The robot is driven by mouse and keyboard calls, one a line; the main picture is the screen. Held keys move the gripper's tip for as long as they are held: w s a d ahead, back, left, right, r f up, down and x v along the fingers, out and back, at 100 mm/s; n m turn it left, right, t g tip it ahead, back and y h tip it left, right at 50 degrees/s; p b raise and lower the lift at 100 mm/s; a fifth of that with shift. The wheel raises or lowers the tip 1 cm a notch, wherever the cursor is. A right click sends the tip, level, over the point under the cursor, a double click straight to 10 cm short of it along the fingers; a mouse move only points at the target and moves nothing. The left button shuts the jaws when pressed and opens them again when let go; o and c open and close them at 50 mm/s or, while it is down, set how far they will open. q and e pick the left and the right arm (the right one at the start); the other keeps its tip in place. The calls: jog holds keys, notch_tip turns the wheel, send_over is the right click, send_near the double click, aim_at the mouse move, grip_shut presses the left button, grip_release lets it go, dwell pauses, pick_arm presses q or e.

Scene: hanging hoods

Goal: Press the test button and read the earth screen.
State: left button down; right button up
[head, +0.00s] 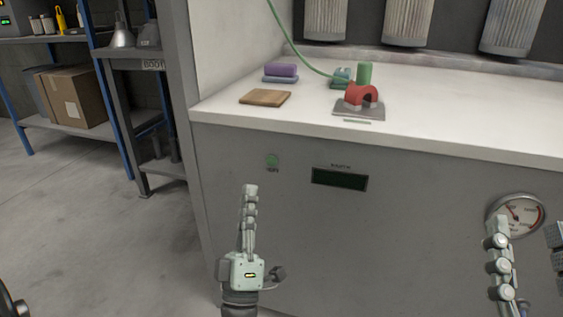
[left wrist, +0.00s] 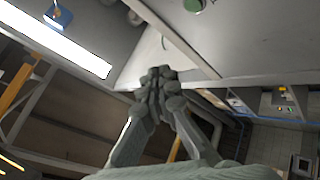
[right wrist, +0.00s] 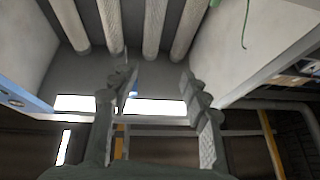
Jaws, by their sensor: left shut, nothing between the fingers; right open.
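The green test button (head: 273,161) is on the grey front panel under the white worktop, with a small label below it. The earth screen (head: 340,180) is a dark green display to its right; I can make out no reading on it. My left gripper (head: 250,188) is shut and empty, pointing up just below and left of the button, apart from it in the picture. In the left wrist view a green round thing (left wrist: 194,5) shows at the top edge, beyond the shut fingers (left wrist: 160,78). My right gripper (right wrist: 158,82) is open and empty, by the gauge at the right.
A round gauge (head: 516,214) is on the panel. On the worktop (head: 440,120) are a red clamp (head: 362,95) with a green cable (head: 295,45), a wooden board (head: 265,97) and a purple block (head: 281,71). Shelving with a cardboard box (head: 75,95) stands left.

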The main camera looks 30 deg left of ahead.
aim_at(272, 161)
dwell(0.3)
pick_arm(q)
jog(key=shift+w+a+b, duration=0.35)
jog(key=shift+w+b, duration=0.05)
jog(key=shift+w, duration=1)
jog(key=shift+w+a+b, duration=0.35)
jog(key=shift+w+b, duration=0.05)
jog(key=shift+w, duration=1.05)
jog(key=shift+w+a+b, duration=0.35)
jog(key=shift+w+b, duration=0.05)
jog(key=shift+w, duration=1)
pick_arm(e)
jog(key=shift+s+d+r+t+y, duration=0.15)
jog(key=shift+s+d+r+t, duration=0.15)
jog(key=shift+s+r+t, duration=0.3)
jog(key=shift+s+d+r+t+y, duration=0.1)
jog(key=shift+s+d+r+t, duration=0.3)
jog(key=shift+r+t, duration=0.3)
jog(key=shift+s+d+r+t+y, duration=0.15)
jog(key=shift+s+d+r+t, duration=0.1)
jog(key=shift+s+r+t, duration=0.35)
jog(key=shift+w+f, duration=0.1)
pick_arm(q)
jog(key=shift+w, duration=0.1)
jog(key=shift+w+a, duration=0.1)
jog(key=shift+w, duration=0.2)
